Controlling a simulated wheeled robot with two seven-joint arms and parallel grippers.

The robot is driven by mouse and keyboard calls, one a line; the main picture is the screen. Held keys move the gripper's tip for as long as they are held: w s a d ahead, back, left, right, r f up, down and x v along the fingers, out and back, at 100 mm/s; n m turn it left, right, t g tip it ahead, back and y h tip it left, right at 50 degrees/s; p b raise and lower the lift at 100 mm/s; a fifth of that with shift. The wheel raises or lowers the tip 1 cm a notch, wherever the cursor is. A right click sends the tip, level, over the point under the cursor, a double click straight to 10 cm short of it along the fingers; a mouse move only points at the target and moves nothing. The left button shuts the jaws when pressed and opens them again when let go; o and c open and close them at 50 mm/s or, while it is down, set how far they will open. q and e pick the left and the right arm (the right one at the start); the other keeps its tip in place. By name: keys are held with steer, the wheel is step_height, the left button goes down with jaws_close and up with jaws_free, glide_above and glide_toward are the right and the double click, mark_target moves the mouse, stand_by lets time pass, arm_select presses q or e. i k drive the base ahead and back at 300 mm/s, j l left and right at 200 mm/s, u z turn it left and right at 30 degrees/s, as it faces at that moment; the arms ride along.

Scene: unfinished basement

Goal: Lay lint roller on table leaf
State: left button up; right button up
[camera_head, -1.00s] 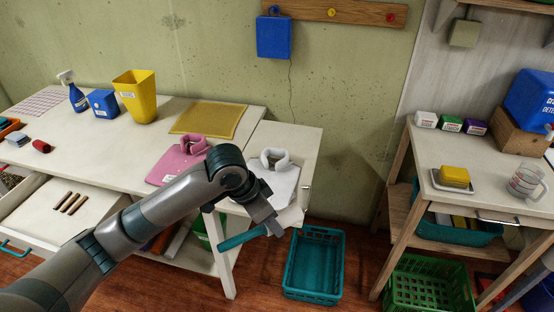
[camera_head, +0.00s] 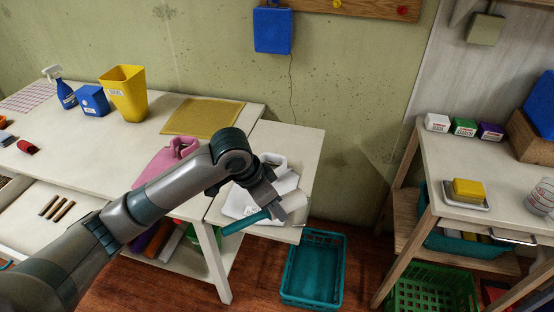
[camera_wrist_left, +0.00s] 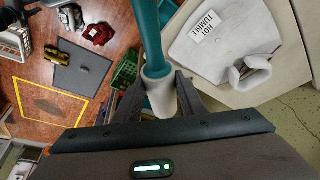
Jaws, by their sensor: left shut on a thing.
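The lint roller has a teal handle (camera_head: 247,222) and a white roller head (camera_head: 292,201). My left gripper (camera_head: 272,208) is shut on it. In the left wrist view, the fingers (camera_wrist_left: 160,98) close on the white part and the teal handle (camera_wrist_left: 147,35) points away. The roller appears held over the front part of the pale table leaf (camera_head: 298,150); its height above it is hard to tell. A white folded shirt (camera_head: 238,204) lies on the leaf, partly hidden by my arm; its tag shows in the left wrist view. My right gripper is not in view.
A pink folded shirt (camera_head: 158,168) lies on the main table beside the leaf. A teal basket (camera_head: 313,270) stands on the floor below the leaf. A side table (camera_head: 465,165) with boxes and a yellow sponge stands right. The leaf's back and right strip is clear.

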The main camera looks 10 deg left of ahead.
mark_target(271, 150)
steer(key=i, duration=1.1)
